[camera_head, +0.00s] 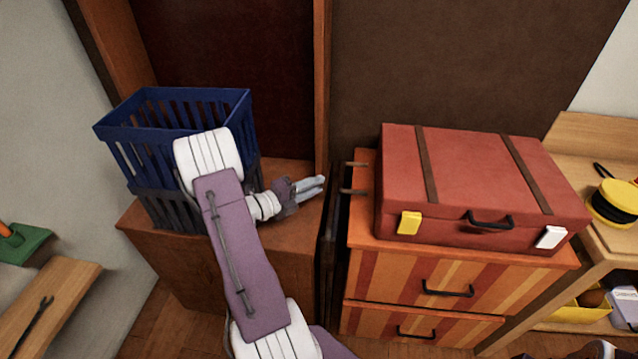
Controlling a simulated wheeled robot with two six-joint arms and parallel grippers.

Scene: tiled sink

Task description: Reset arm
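My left arm rises from the bottom of the head view and bends in front of the blue basket. My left gripper (312,186) points right, above the brown cabinet top and left of the red suitcase. Its two pale fingers lie close together in this view, and I cannot tell whether there is a gap between them. No object shows between them. I cannot make out my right gripper in this view.
A blue basket (205,101) is stacked on a dark crate (172,211) on the brown cabinet (285,238). A red suitcase (470,175) lies on a striped drawer unit (455,275). Wooden shelves (560,135) stand at right, and a wooden board (60,290) is at lower left.

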